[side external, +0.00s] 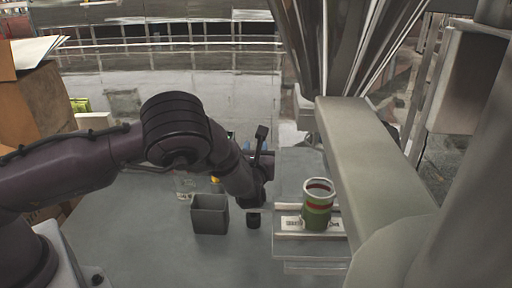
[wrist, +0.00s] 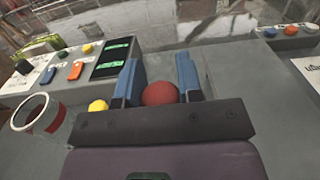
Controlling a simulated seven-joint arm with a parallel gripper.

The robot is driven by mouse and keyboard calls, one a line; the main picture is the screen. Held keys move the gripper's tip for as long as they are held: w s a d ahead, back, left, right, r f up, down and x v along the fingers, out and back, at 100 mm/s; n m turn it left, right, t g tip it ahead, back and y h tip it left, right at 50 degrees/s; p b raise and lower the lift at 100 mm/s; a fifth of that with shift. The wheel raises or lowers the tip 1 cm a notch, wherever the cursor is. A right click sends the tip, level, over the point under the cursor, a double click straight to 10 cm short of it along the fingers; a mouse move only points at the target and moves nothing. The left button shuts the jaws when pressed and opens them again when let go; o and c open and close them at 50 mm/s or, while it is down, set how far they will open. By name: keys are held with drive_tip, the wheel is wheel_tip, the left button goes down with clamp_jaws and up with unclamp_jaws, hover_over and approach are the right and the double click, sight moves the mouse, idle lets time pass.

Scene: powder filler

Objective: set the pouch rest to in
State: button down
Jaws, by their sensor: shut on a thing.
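My gripper (wrist: 159,72) shows in the wrist view with its two blue fingers on either side of a red ball-shaped knob (wrist: 160,93). It is shut on this knob. What the knob joins is hidden behind the gripper body. In the side external view my gripper is mostly hidden behind my wrist, left of the machine's ledge. The ledge (side external: 315,268) carries a green can (side external: 317,212) with a red band and pale rim. A can with a red band also shows at the left of the wrist view (wrist: 40,122). I cannot tell which part is the pouch rest.
A thick pale machine arm (side external: 370,165) overhangs the can. A panel with dark displays (wrist: 112,57) and coloured buttons lies beyond my fingers.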

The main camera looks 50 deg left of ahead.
drive_tip(key=shift+s+d+f, duration=0.15)
drive_tip(key=shift+s+d, duration=0.05)
drive_tip(key=shift+s, duration=0.05)
drive_tip(key=c, duration=1.1)
unclamp_jaws()
drive_tip(key=shift+c, duration=0.2)
drive_tip(key=o, duration=0.4)
drive_tip(key=shift+w, duration=0.1)
drive_tip(key=v, duration=1.3)
